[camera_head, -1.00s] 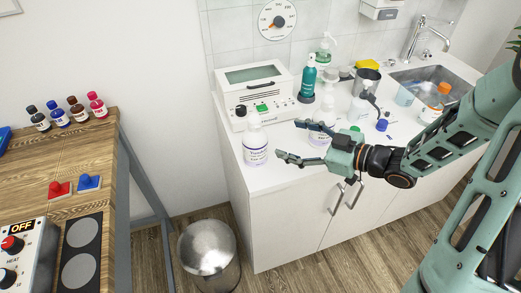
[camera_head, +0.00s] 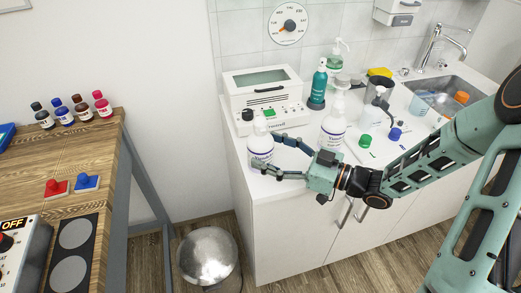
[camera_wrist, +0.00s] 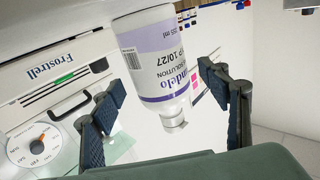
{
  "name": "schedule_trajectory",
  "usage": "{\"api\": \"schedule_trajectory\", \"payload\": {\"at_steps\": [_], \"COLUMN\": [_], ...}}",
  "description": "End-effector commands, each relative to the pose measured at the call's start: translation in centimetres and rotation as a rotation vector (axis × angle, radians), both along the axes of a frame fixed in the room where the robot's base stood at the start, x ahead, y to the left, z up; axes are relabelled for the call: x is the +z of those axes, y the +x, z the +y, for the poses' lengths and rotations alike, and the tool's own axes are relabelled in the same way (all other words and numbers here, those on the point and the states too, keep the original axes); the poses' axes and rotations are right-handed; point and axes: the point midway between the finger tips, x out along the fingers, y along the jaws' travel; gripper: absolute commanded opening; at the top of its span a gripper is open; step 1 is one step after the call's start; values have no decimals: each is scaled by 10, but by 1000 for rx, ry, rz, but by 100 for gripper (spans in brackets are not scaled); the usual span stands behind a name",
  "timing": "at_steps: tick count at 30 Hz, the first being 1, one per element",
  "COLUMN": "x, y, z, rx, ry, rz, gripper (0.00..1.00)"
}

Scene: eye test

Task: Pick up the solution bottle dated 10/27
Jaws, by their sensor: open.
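A white solution bottle with a purple-edged label (camera_head: 260,146) stands upright at the left front of the white counter.
A white Frostrell device (camera_head: 263,85) stands close behind the bottle. A teal bottle (camera_head: 319,82), a pump bottle (camera_head: 335,62) and green (camera_head: 365,141) and blue (camera_head: 395,133) caps are farther right. A metal bin (camera_head: 208,256) stands on the floor.

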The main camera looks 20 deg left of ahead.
Motion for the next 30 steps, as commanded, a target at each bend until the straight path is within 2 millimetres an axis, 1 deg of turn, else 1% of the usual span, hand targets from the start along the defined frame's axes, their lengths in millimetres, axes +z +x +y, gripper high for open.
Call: {"api": "schedule_trajectory", "payload": {"at_steps": [1,3,6,14,27,30], "x": [1,0,0,0,1,1], "y": [0,2,4,5,5,5], "z": [9,18,25,26,26,26], "rx": [4,3,1,0,0,0], "ry": [2,1,0,0,0,0], "rz": [1,1,1,0,0,0], "gripper": [69,69,69,68,19,9]}}
